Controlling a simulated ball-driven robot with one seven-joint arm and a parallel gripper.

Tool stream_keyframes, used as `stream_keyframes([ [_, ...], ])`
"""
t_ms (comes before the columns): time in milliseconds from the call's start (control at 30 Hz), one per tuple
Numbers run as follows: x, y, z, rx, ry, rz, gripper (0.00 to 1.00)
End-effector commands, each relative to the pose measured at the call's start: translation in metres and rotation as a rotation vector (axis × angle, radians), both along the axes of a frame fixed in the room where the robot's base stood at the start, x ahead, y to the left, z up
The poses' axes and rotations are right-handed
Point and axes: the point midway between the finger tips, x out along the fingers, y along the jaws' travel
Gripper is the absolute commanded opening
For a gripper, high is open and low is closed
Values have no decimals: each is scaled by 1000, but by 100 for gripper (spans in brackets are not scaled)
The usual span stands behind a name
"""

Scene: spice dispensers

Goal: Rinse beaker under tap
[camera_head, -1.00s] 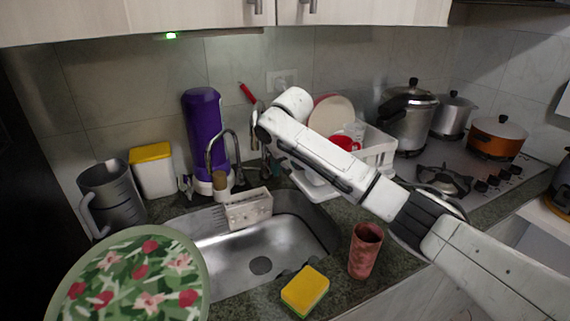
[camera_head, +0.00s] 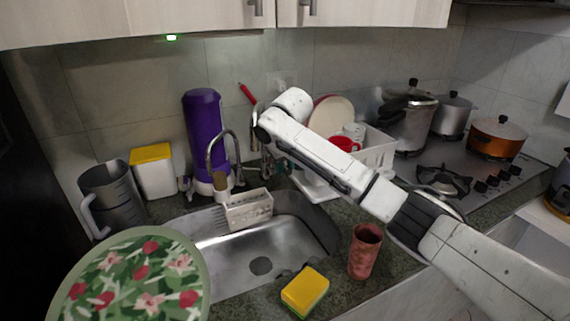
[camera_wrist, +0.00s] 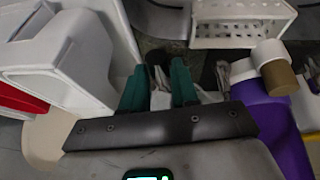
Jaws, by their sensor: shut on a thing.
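The chrome tap (camera_head: 222,142) curves over the back of the steel sink (camera_head: 235,262) in the head view. A grey jug with a handle (camera_head: 106,198) stands left of the sink; I cannot tell whether it is the beaker. My gripper (camera_head: 279,163) is behind the sink, right of the tap, partly hidden by my arm. In the wrist view, the green fingers of my gripper (camera_wrist: 158,88) are shut on a small pale thing (camera_wrist: 161,100). A dark round shape shows by the fingertips. I cannot tell what the held thing is.
A white caddy (camera_head: 249,211) sits at the sink's back edge. A purple dispenser (camera_head: 204,125) stands behind the tap. A dish rack (camera_head: 379,155) is to the right. A red-brown cup (camera_head: 365,252) and yellow sponge (camera_head: 305,290) sit in front. A floral round thing (camera_head: 135,280) covers the front left.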

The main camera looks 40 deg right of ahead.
Motion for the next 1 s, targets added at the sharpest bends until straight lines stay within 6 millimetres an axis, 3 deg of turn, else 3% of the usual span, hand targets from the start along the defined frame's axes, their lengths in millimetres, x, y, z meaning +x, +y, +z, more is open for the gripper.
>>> stream_keyframes([
  [200, 5, 0, 13, 9, 31, -2, 0],
  [767, 4, -1, 9, 13, 66, 1, 0],
  [800, 4, -1, 9, 13, 66, 1, 33],
  [1000, 4, -1, 8, 15, 69, 0, 52],
])
